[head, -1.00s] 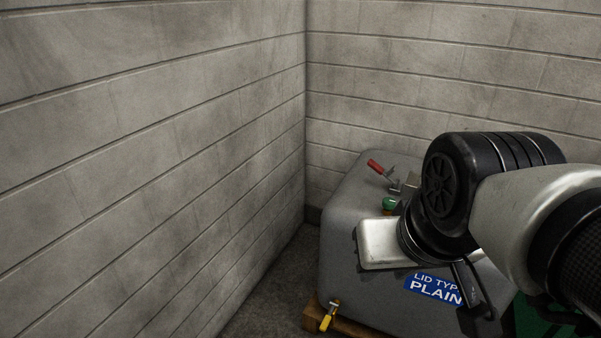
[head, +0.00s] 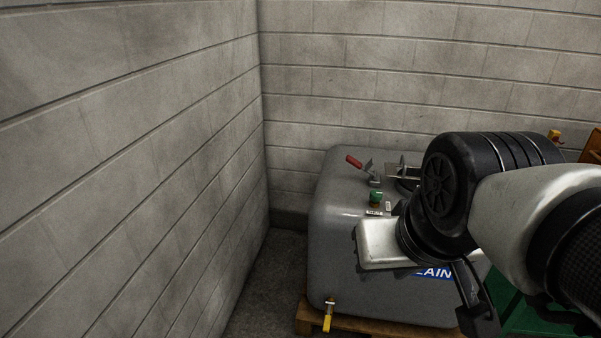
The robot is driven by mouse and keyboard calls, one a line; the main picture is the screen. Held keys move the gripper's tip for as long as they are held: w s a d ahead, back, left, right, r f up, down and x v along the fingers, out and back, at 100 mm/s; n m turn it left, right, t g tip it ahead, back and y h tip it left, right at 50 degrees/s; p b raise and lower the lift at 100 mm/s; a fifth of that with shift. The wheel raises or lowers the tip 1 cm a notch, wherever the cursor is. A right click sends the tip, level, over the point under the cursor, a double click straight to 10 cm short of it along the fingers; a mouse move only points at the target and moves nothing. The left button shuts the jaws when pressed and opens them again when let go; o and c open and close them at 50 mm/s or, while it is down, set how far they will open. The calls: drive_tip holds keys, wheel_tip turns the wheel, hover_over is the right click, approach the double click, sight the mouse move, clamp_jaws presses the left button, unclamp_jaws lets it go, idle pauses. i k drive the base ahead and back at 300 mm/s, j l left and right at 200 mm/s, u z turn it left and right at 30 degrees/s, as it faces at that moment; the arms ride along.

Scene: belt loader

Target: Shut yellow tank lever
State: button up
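The yellow tank lever (head: 327,323) hangs almost straight down from a small brass-coloured valve (head: 330,301) low on the front left corner of the grey tank (head: 330,240). My gripper (head: 478,312) is at the lower right, in front of the tank and to the right of the yellow lever, clearly apart from it. Its dark end parts are partly hidden by my arm, so I cannot tell whether the fingers are open or shut.
The tank stands on a wooden pallet (head: 350,324) near a corner of block walls (head: 140,150). A red-handled clamp (head: 355,162) and a green cap (head: 376,198) are on top. Bare floor (head: 262,290) lies left of the tank. A green object (head: 515,312) is at lower right.

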sight(326, 328)
drive_tip(key=l+u, duration=0.5)
drive_tip(key=l, duration=0.3)
drive_tip(key=l+u, duration=0.5)
drive_tip(key=l, duration=0.3)
drive_tip(key=z, duration=1)
drive_tip(key=j+u, duration=0.1)
drive_tip(key=j, duration=1.45)
drive_tip(key=i, duration=0.45)
